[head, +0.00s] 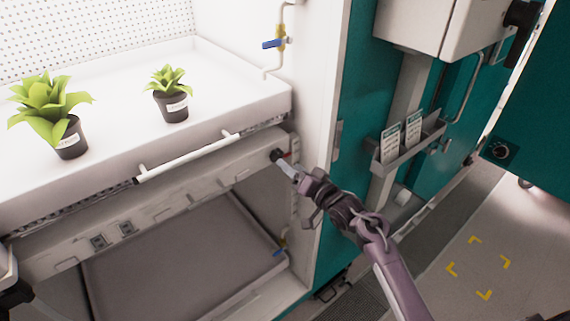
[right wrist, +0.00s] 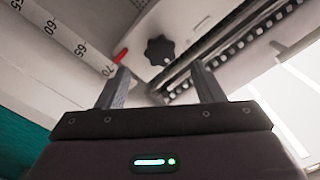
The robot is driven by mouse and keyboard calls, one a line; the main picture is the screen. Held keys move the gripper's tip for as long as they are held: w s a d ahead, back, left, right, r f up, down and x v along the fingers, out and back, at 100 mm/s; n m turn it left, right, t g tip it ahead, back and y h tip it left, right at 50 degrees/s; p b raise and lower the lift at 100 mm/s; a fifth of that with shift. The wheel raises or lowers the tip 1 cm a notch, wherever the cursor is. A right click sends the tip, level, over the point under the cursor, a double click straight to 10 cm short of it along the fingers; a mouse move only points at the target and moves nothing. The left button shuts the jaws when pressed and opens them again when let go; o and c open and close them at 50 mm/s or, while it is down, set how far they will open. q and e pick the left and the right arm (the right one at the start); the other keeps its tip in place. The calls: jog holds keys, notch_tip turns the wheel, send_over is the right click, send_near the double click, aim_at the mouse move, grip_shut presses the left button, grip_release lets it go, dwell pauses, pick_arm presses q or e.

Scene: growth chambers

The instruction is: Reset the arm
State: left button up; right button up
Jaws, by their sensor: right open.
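My right arm reaches in from the lower right in the head view. Its gripper (head: 289,168) is at the front right end of the white shelf, close to a black knob (head: 277,155). In the right wrist view the two fingers of my right gripper (right wrist: 165,85) stand apart with nothing between them. The black lobed knob (right wrist: 160,51) lies beyond and between the fingertips; I cannot tell whether they touch it. My left gripper does not show clearly; only a dark part is at the lower left edge of the head view.
Two potted plants, one larger (head: 68,140) and one smaller (head: 172,107), stand on the white shelf (head: 120,105). A white handle bar (head: 190,158) runs along its front. A grey tray (head: 180,260) lies below. A teal door (head: 360,130) and card holder (head: 408,150) are right.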

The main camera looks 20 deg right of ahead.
jog(key=shift+v, duration=0.95)
jog(key=s+f+n+g+h, duration=0.1)
jog(key=s+f+g, duration=0.3)
jog(key=f, duration=0.8)
jog(key=s+f+g+h+b, duration=0.1)
jog(key=s+f, duration=0.6)
jog(key=f, duration=0.6)
jog(key=s+f+n+g+h, duration=0.1)
jog(key=s+f+g+h, duration=0.3)
jog(key=f, duration=0.8)
jog(key=s+f+n+g, duration=0.1)
jog(key=s+f, duration=0.5)
jog(key=s, duration=0.6)
jog(key=s+f+n+g+b, duration=0.1)
jog(key=s+f+n+g, duration=0.1)
jog(key=s+f, duration=0.5)
jog(key=s+f+n+g, duration=0.1)
jog(key=s+f+g, duration=0.3)
jog(key=s, duration=1.4)
notch_tip(320, 180, down, 3)
jog(key=shift+s+r, duration=0.15)
jog(key=shift+s, duration=0.05)
jog(key=shift+a, duration=0.1)
